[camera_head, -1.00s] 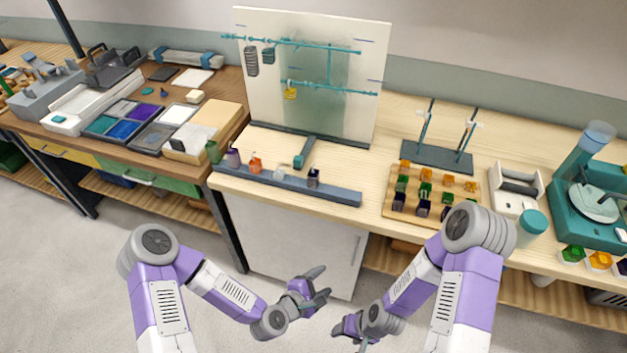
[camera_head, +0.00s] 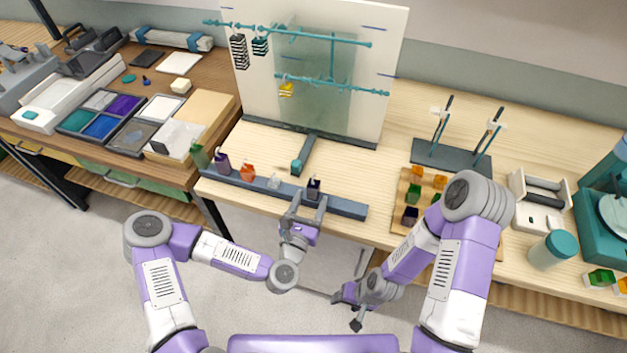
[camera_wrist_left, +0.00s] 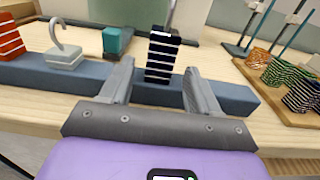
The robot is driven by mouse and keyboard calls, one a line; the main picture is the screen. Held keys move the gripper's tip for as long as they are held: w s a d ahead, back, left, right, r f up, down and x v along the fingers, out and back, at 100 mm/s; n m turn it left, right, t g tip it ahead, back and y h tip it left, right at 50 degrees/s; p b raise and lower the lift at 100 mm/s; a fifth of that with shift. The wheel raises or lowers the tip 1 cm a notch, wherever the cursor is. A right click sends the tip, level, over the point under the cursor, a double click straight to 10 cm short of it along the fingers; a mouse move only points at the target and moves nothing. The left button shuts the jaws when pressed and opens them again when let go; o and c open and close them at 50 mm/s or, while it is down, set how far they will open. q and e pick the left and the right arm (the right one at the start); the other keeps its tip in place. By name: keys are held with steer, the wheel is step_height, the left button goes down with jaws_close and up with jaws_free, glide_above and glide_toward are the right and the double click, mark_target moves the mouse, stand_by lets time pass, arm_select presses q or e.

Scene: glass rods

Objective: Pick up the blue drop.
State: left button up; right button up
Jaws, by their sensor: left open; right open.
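The blue drop (camera_head: 313,188), a dark navy block with pale stripes, stands upright on the grey-blue bar (camera_head: 345,207) at the front of the pale bench. My left gripper (camera_head: 305,201) is open at the bar's front edge. In the left wrist view the blue drop (camera_wrist_left: 162,55) shows between the two spread fingers (camera_wrist_left: 156,88), with the bar behind and between them. I cannot tell whether either finger touches it. My right gripper (camera_head: 348,309) is open and empty, low in front of the bench.
On the same bar stand a pale hooked drop (camera_head: 274,181), an orange drop (camera_head: 247,172), a purple drop (camera_head: 222,163) and a green drop (camera_head: 199,156). Behind is an upright panel (camera_head: 385,60) with teal rods. A wooden tray (camera_head: 402,190) of coloured blocks lies to the right.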

mark_target(316, 187)
arm_select(q)
steer(key=shift+b+x, duration=0.3)
steer(key=shift+x, duration=2.45)
steer(key=shift+a, duration=0.1)
steer(key=c, duration=1.1)
